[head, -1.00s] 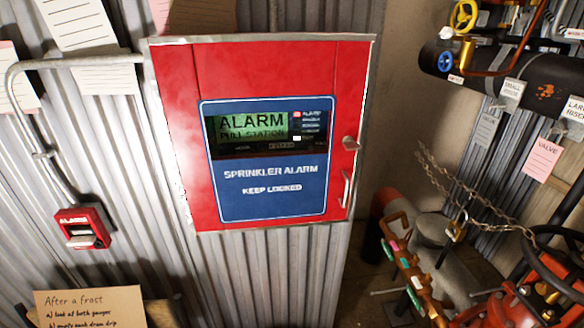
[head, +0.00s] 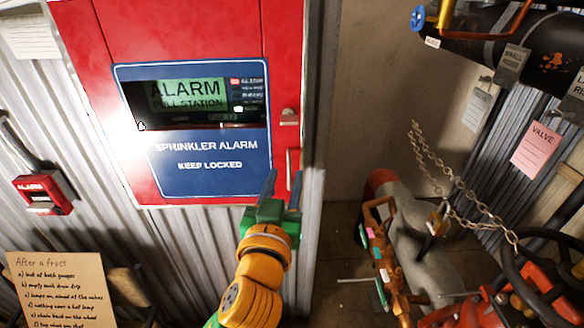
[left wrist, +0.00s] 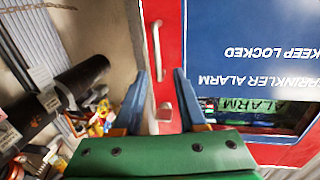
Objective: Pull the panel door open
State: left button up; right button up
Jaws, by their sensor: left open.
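The red panel door (head: 190,35) shows on the wall box and looks shut. It carries a blue label reading "SPRINKLER ALARM KEEP LOCKED" (head: 213,180). Near its right edge are a silver latch (head: 288,117) and, below it, a vertical bar handle (head: 290,160). My left gripper (head: 284,184) is open and empty, just below and in front of the handle. In the left wrist view, upside down, the handle (left wrist: 158,50) and the latch (left wrist: 163,111) appear between the two fingers of the gripper (left wrist: 161,88). No contact shows. My right gripper is out of view.
A red alarm pull station (head: 42,192) is on the corrugated wall at left, above a cardboard note (head: 60,290). At right are a black pipe (head: 500,50), a hanging chain (head: 455,185) and red valve gear (head: 500,305). Plain wall (head: 360,100) lies right of the box.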

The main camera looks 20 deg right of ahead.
pick_arm(q)
jog(key=shift+x, duration=1.05)
jog(key=shift+w+d, duration=0.15)
jog(key=shift+d, duration=0.1)
jog(key=shift+c, duration=0.2)
grip_shut()
jog(key=shift+a, duration=0.1)
